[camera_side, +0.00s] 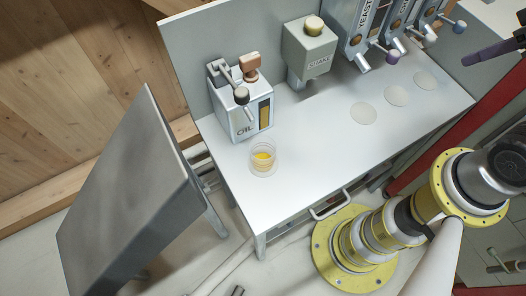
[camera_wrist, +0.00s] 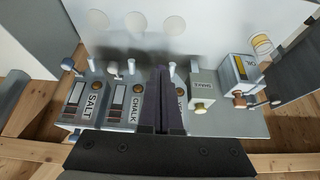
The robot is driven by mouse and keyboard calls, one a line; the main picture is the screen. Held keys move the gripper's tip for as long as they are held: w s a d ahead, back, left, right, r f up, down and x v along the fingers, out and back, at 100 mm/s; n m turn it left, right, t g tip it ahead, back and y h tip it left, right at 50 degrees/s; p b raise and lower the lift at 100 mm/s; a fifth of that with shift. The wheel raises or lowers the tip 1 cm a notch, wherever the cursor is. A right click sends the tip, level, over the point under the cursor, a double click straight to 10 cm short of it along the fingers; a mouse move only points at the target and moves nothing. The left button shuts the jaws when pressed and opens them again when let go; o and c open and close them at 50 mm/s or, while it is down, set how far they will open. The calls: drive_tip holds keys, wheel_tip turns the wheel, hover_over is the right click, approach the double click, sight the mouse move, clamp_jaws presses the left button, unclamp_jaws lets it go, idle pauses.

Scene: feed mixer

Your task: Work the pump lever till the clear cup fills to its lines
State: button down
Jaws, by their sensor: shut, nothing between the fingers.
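The clear cup (camera_side: 263,158) stands upright on the white bench in front of the box labelled OIL (camera_side: 243,118). Yellow liquid shows low in the cup; its lines are too small to read against the level. The pump box has a lever with a dark knob (camera_side: 241,96) and a brown knob (camera_side: 250,62) on top. In the wrist view the OIL box (camera_wrist: 238,68) is at right, with the cup (camera_wrist: 262,44) beside it. My gripper (camera_wrist: 163,68) is shut and empty, its dark fingers together. In the side view my gripper (camera_side: 467,61) is at upper right, far from the pump.
A grey SHAKE box (camera_side: 309,52) stands right of the pump. Several labelled dispensers, including SALT (camera_wrist: 92,102) and CHALK (camera_wrist: 128,104), stand further right in the side view. Flat pale discs (camera_side: 363,113) lie before them. The bench front (camera_side: 300,180) is clear. A dark panel (camera_side: 135,190) stands left.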

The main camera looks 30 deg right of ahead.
idle(0.3)
drive_tip(key=w+a+r+n+g+y, duration=0.4)
drive_tip(key=w+a+r+n+y, duration=0.1)
drive_tip(key=w+a+r+n, duration=0.9)
drive_tip(key=w+a+f+n+g, duration=0.1)
drive_tip(key=w+a+f+g, duration=0.1)
drive_tip(key=a, duration=0.4)
drive_tip(key=w+a+f+n+g, duration=0.2)
drive_tip(key=w+a+f+g, duration=0.1)
drive_tip(key=w+a+f, duration=0.2)
drive_tip(key=shift+w+a+f+y, duration=0.3)
drive_tip(key=shift+w+a, duration=0.45)
drive_tip(key=shift+w, duration=0.3)
approach(230, 79)
drive_tip(key=s+a+f, duration=0.2)
drive_tip(key=s+f, duration=0.2)
drive_tip(key=s, duration=0.2)
drive_tip(key=shift+a+f, duration=0.15)
drive_tip(key=shift+f, duration=0.2)
